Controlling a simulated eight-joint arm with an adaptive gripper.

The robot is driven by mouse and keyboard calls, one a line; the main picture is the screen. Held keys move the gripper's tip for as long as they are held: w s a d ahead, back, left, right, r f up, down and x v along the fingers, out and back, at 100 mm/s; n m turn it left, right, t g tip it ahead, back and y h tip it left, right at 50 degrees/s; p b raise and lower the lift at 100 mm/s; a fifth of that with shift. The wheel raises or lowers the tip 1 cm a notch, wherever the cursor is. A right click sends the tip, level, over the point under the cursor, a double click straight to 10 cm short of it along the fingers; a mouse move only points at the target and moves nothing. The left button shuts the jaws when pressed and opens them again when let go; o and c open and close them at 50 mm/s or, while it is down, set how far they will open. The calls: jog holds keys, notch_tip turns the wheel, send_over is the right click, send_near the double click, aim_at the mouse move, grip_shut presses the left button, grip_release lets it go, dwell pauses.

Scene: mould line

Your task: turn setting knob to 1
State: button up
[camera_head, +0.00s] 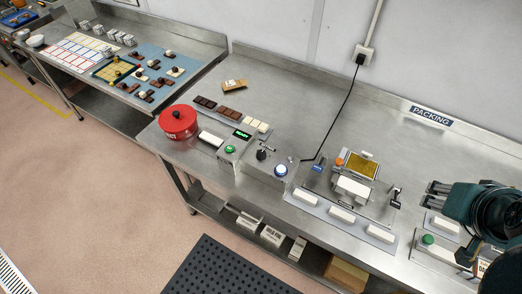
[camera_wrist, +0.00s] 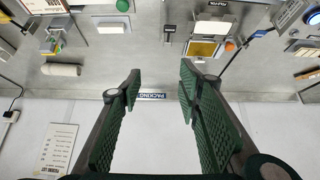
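The setting knob (camera_head: 262,154) is a small black knob on top of a grey metal box (camera_head: 262,175) in the middle of the bench in the head view. A blue button (camera_head: 281,170) sits on the same box, to the right of the knob. The knob's setting is too small to read. My gripper (camera_head: 432,197) is at the right of the head view, well apart from the knob. In the wrist view my gripper (camera_wrist: 157,90) has its two green-padded fingers spread, with nothing between them. The blue button shows at the wrist view's top right (camera_wrist: 312,18).
A red pot (camera_head: 178,122) and a green-button unit with a lit display (camera_head: 243,134) stand left of the box. A press with a yellow plate (camera_head: 362,166) and white blocks (camera_head: 341,215) lie between the box and my gripper. A black cable (camera_head: 338,110) runs up the wall.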

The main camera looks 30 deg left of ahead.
jog(key=w+a+r+g+y+p, duration=0.1)
jog(key=w+a, duration=0.2)
jog(key=a, duration=0.3)
jog(key=w+a+g+p, duration=0.1)
jog(key=w+a, duration=0.3)
jog(key=a, duration=0.2)
jog(key=n+g+h+p, duration=0.2)
jog(key=g+p, duration=0.1)
jog(key=g, duration=0.2)
send_over(261, 152)
jog(key=f, duration=1.4)
jog(key=shift+w+d, duration=0.25)
jog(key=shift+s+a+f, duration=0.3)
jog(key=shift+a+f, duration=0.05)
jog(key=shift+a, duration=0.15)
jog(key=shift+f, duration=0.1)
jog(key=shift+d+f+p, duration=0.15)
jog(key=shift+f+p, duration=0.15)
jog(key=shift+f, duration=1.6)
jog(key=shift+d+f+p, duration=0.1)
jog(key=shift+f+p, duration=0.15)
jog(key=shift+f, duration=1.65)
